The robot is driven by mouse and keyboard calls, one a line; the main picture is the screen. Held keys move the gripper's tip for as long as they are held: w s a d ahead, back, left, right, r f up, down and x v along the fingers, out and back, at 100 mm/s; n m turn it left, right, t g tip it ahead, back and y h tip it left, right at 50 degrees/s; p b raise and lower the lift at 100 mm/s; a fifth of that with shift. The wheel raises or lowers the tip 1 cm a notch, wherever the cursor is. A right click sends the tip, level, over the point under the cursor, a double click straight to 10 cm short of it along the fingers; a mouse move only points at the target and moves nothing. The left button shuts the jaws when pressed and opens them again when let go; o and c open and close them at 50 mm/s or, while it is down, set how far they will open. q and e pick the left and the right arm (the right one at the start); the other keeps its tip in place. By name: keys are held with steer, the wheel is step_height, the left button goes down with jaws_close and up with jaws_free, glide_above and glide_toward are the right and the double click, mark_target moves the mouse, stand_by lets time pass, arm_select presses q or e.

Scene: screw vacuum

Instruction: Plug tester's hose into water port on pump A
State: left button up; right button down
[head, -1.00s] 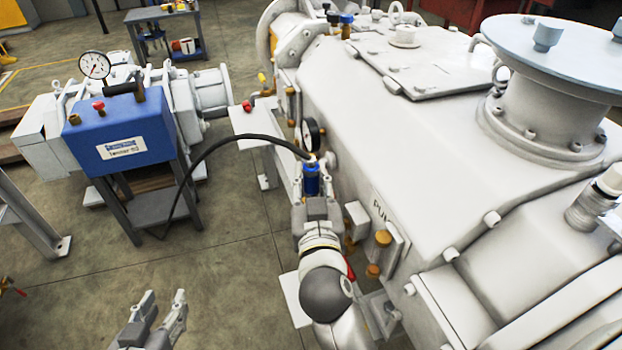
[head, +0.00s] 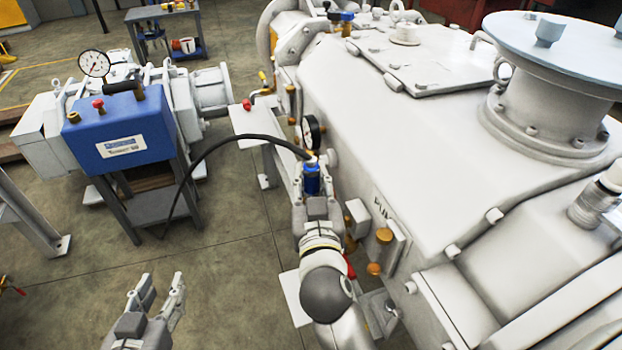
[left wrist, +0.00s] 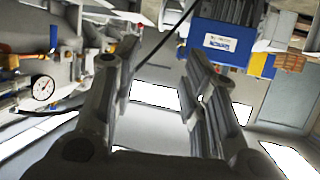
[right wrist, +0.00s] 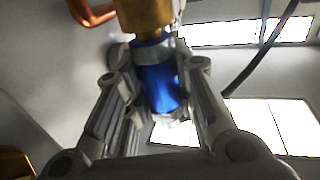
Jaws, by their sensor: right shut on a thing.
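The blue tester (head: 122,132) stands on a small metal stand at the left, with a dial gauge on top. Its black hose (head: 215,148) arcs right to pump A (head: 395,140), the large white machine. My right gripper (head: 315,203) is at the pump's near-left side, shut on the blue hose connector (head: 311,180). In the right wrist view the connector (right wrist: 160,88) sits between the fingers, close against a brass fitting (right wrist: 145,14); I cannot tell whether it is seated. My left gripper (head: 163,293) is open and empty over the floor; the left wrist view shows its spread fingers.
A pressure gauge (head: 311,132) sits just behind the connector. Brass caps (head: 384,236) and a grey box stick out of the pump's side near my right arm. A small cart (head: 170,35) stands at the back. The floor around my left gripper is clear.

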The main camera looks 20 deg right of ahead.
steer(key=shift+a+f, duration=0.1)
steer(key=shift+f, duration=0.25)
stand_by(0.3)
steer(key=c, duration=1.1)
jaws_free()
steer(key=shift+s, duration=0.1)
steer(key=shift+s+a, duration=0.2)
steer(key=shift+s, duration=0.35)
steer(key=shift+d+v, duration=0.1)
steer(key=shift+v, duration=1.55)
steer(key=shift+d+v, duration=0.15)
steer(key=shift+v, duration=1.55)
steer(key=shift+m, duration=0.3)
steer(key=x, duration=0.8)
steer(key=shift+r, duration=0.25)
steer(key=shift+w, duration=0.1)
